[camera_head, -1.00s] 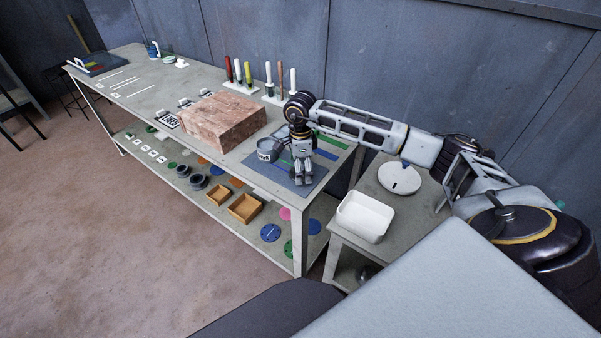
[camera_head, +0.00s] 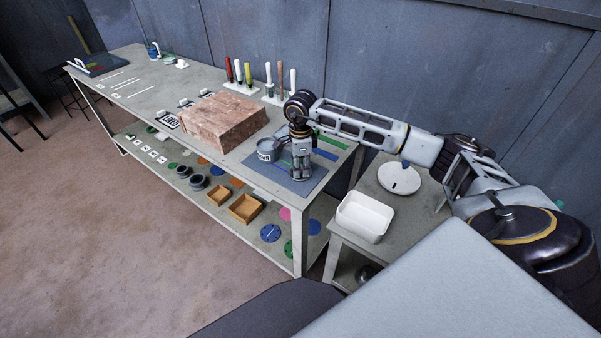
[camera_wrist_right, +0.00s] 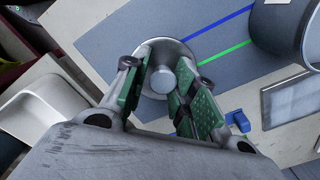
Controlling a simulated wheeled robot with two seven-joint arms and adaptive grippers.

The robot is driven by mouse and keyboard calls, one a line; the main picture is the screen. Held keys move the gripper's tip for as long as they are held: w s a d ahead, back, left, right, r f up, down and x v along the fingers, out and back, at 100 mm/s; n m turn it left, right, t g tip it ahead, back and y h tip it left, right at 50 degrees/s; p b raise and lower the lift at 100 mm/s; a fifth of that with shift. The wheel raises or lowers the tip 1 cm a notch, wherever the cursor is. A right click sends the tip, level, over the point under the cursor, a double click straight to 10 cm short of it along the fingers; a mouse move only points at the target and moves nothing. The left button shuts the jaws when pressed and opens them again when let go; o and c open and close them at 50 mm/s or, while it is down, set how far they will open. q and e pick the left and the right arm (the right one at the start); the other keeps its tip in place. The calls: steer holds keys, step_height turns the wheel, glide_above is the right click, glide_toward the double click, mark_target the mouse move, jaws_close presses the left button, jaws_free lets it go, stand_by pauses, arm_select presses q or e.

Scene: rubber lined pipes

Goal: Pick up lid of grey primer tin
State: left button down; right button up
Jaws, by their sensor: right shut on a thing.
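The grey lid (camera_wrist_right: 163,80) is a round disc with a knob in its middle; in the right wrist view it shows at and between my fingertips, over the blue-grey mat (camera_wrist_right: 135,35). My right gripper (camera_wrist_right: 163,92) is shut on the lid's knob, with a green-padded finger on each side. In the head view my right gripper (camera_head: 301,176) points down over the mat near the table's right end and hides the lid. The grey primer tin (camera_head: 267,149) stands just left of it; its side also shows in the wrist view (camera_wrist_right: 288,35). My left gripper is out of view.
A brown block (camera_head: 222,121) stands left of the tin. Upright coloured handles in white racks (camera_head: 241,87) are behind. A side table at right holds a white tray (camera_head: 364,216) and a white round item (camera_head: 399,179). The mat has blue and green stripes.

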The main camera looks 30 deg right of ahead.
mark_target(301, 167)
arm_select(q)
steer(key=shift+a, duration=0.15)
arm_select(e)
steer(key=shift+s+f, duration=0.25)
steer(key=shift+f, duration=0.25)
steer(key=shift+r, duration=0.5)
jaws_close()
steer(key=r, duration=0.8)
steer(key=shift+w+r, duration=0.15)
steer(key=shift+w, duration=0.05)
steer(key=shift+r, duration=0.6)
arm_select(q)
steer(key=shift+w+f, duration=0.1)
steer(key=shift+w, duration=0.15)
